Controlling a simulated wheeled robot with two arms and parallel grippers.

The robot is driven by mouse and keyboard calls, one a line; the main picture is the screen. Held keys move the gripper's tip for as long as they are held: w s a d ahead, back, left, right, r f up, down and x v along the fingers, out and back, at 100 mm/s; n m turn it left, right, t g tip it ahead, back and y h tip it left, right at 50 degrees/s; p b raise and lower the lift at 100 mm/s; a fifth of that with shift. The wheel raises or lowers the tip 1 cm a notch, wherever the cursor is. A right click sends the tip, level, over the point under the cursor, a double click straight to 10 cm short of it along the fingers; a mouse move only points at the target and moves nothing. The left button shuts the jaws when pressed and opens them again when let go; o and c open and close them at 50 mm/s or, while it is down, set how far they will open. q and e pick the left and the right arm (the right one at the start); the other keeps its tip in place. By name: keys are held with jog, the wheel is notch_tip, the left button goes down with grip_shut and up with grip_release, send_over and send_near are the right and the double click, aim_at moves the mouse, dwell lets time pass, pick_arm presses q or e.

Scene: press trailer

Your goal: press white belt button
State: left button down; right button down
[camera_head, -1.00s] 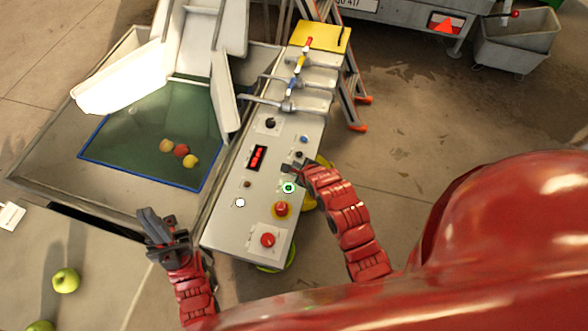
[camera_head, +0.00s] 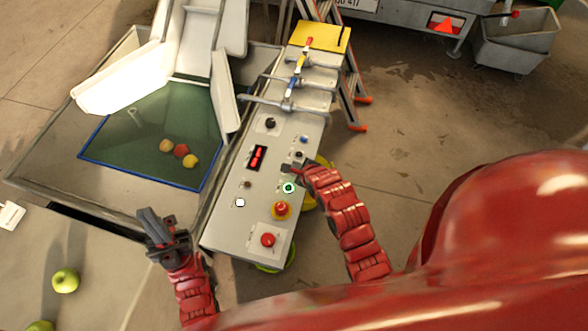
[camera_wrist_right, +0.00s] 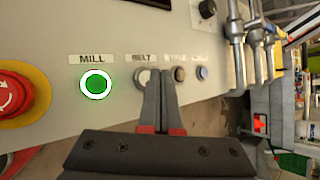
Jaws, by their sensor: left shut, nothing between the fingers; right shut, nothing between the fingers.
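The belt button (camera_wrist_right: 142,76) is pale and round under a "BELT" label in the right wrist view. My right gripper's fingers partly cover it there. My right gripper (camera_wrist_right: 165,74) is shut and empty, its tips directly in front of or beside this button; contact cannot be told. In the head view the right gripper (camera_head: 286,168) is over the panel, just above the green-ringed mill button (camera_head: 289,188), and the belt button is not clearly visible. My left gripper (camera_head: 149,216) is shut and empty, left of the panel's near end.
The grey control panel (camera_head: 223,231) carries a red display (camera_head: 258,158), a red button on yellow (camera_head: 281,209), another red button (camera_head: 268,240) and a separate white round spot (camera_head: 240,202). Valve levers (camera_head: 295,80) stand at its far end. A blue-edged basin (camera_head: 150,178) holds fruit on the left.

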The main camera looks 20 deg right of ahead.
jog(key=shift+f, duration=0.4)
